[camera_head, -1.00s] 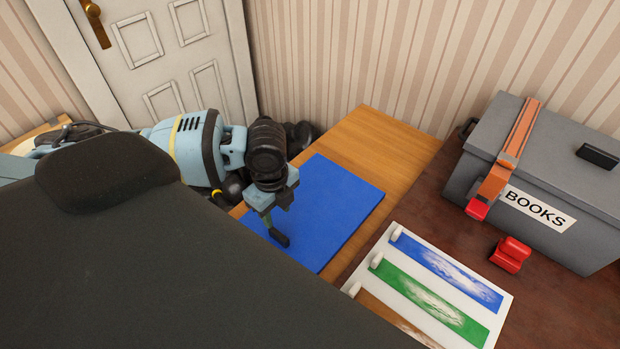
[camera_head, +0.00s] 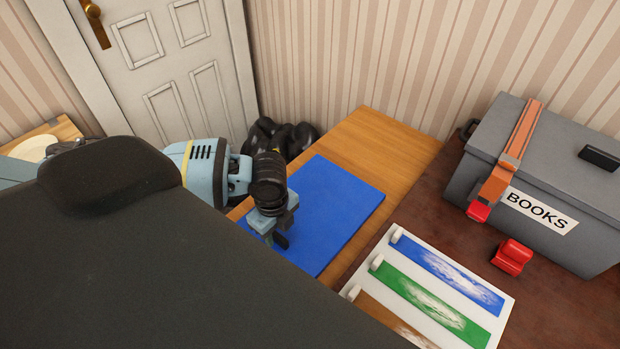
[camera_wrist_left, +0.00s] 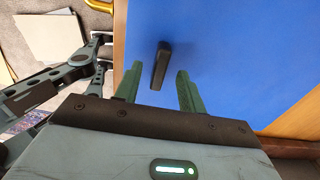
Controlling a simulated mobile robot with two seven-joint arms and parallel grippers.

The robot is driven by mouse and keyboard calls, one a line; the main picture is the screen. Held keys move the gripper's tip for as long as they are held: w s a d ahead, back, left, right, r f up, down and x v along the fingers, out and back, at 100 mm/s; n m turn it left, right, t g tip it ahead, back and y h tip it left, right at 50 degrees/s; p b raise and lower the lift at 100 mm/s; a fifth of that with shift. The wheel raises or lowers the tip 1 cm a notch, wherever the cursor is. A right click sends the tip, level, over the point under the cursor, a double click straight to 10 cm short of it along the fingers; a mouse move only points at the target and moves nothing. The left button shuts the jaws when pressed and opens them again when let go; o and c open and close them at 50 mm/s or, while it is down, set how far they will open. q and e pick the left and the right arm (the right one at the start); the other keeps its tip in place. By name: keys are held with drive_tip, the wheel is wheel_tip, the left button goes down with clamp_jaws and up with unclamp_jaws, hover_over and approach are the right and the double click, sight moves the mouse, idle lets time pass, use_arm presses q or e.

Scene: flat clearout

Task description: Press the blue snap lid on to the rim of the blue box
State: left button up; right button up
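A flat blue panel (camera_head: 335,205), which looks like the snap lid, lies on the wooden surface with a black bar handle (camera_head: 281,240) on it. In the left wrist view the blue panel (camera_wrist_left: 230,50) fills most of the picture and the handle (camera_wrist_left: 160,65) stands up near its middle. My left gripper (camera_head: 268,232) is over the panel's near left part. Its green fingers (camera_wrist_left: 158,75) are apart, one on each side of the handle's line, with nothing clearly held. I cannot tell the box's rim from the lid. My right gripper is not in view.
A grey BOOKS box (camera_head: 545,190) with an orange strap stands on the brown table at the right. A red clip (camera_head: 511,257) and a white board with coloured strips (camera_head: 445,285) lie in front. Black bags (camera_head: 285,135) sit by the door. Bare wood (camera_head: 385,145) lies behind the panel.

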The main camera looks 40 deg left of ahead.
use_arm(q)
drive_tip(key=shift+f, duration=0.45)
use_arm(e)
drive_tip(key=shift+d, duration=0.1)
use_arm(q)
clamp_jaws()
drive_tip(key=shift+r, duration=0.15)
